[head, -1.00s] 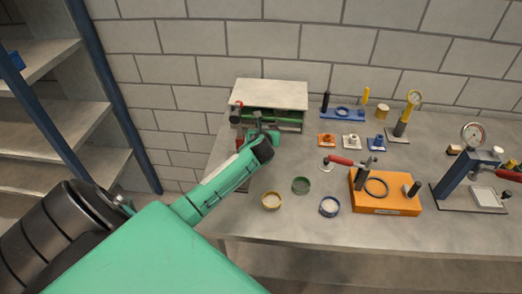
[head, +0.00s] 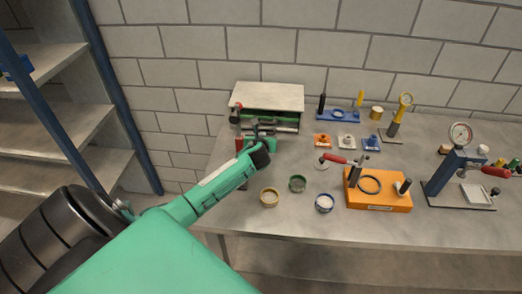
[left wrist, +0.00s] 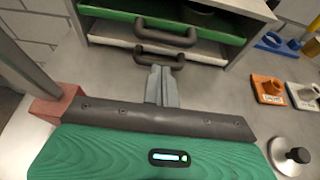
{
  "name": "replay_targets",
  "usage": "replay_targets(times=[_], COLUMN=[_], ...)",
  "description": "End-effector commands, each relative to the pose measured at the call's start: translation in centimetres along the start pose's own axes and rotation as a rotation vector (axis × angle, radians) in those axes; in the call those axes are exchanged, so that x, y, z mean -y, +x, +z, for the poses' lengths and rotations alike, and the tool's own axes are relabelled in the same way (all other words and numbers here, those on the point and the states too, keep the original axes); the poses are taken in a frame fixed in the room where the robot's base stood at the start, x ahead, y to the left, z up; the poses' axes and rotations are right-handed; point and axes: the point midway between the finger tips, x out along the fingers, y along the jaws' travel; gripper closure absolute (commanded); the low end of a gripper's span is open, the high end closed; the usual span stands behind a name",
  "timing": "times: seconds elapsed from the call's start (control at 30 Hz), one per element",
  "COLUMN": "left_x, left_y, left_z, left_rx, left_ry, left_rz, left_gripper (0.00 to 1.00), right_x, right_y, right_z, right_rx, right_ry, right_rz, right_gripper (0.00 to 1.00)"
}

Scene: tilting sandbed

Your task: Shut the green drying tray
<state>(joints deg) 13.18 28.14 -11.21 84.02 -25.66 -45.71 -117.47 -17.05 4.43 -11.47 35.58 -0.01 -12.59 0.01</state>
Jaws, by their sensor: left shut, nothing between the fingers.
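The green drying tray (left wrist: 112,22) sits in the upper slot of a pale cabinet (head: 268,96) at the back left of the bench. Its dark bar handle (left wrist: 166,32) faces me. My right gripper is out of view.
Orange, white and blue small blocks (head: 345,142) stand right of the cabinet. An orange fixture (head: 378,198) and a blue gauge press (head: 447,172) stand right. The front of the bench is clear.

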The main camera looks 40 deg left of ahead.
Motion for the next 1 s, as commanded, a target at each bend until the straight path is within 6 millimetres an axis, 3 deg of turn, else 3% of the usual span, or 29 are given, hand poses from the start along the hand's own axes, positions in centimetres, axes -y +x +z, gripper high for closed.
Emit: replay_targets(times=[0.23,0.5,0.6,0.8,1.0], left_x=[0.1,0.1,0.1,0.1,0.1], left_y=[-2.8,-6.8,-8.2,-9.7,-10.0], left_z=[-0.3,-0.3,-0.2,-0.2,-0.1], left_rx=[0.0,-0.001,0.0,-0.001,-0.002], left_ry=[0.002,0.001,0.001,0.001,0.001], left_rz=[-0.002,-0.002,-0.002,-0.002,0.0], left_gripper=[1.0,1.0,1.0,1.0,1.0], right_x=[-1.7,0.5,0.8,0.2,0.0], right_y=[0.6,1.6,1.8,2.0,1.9], right_z=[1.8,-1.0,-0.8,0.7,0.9], right_rx=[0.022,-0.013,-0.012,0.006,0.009], right_ry=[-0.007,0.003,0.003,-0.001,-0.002], right_rz=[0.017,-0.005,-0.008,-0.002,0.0], right_gripper=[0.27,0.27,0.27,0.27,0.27])
